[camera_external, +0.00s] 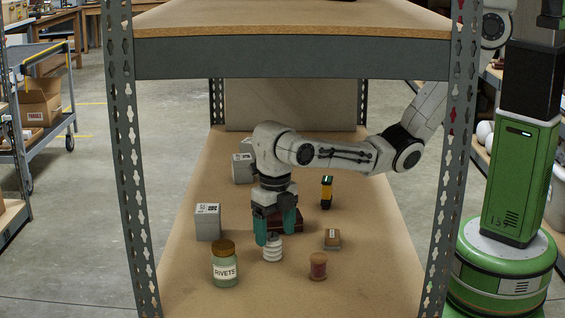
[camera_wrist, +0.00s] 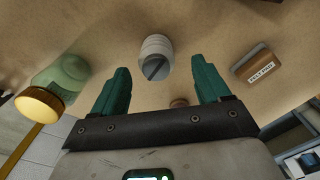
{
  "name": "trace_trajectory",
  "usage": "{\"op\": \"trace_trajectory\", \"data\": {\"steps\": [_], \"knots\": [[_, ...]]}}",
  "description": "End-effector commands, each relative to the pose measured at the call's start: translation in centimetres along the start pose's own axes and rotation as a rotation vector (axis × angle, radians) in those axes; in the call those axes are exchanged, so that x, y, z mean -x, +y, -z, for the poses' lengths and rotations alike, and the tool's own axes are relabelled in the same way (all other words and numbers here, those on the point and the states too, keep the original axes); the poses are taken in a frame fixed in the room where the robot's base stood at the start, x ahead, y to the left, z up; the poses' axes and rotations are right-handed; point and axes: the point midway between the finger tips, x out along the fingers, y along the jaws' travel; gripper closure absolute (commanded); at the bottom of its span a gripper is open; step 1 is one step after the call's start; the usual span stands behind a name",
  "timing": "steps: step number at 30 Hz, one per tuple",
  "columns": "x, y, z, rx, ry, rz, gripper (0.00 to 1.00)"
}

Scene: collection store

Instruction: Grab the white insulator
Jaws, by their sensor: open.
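The white insulator (camera_external: 272,248) is a small ribbed piece standing on the wooden shelf, near the front middle. In the wrist view the insulator (camera_wrist: 156,58) shows its slotted top, beyond and between the two teal fingers. My gripper (camera_external: 275,229) is open and points down just above and behind the insulator in the external view. It also shows in the wrist view (camera_wrist: 164,86), with nothing between its fingers. I cannot tell whether a finger touches the insulator.
A rivets jar (camera_external: 225,264) stands left of the insulator. A reddish spool (camera_external: 318,266) and a small labelled block (camera_external: 332,239) are to its right. Grey boxes (camera_external: 208,222), a dark red box (camera_external: 285,221) and a yellow-black item (camera_external: 326,192) stand around. Metal posts (camera_external: 133,160) frame the shelf.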

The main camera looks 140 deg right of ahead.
Motion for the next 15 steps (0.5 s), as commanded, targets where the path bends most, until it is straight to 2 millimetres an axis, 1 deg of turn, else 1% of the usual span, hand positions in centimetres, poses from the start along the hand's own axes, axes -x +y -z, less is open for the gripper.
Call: {"op": "trace_trajectory", "data": {"steps": [6,9,12,15], "knots": [[-3.2,0.3,-0.3,-0.002,0.000,0.003,0.24],[-4.2,0.3,-0.3,-0.001,0.000,0.002,0.24],[-4.7,0.3,-0.3,-0.001,0.000,0.000,0.24],[-4.7,0.3,-0.3,-0.001,0.000,-0.001,0.24]]}}
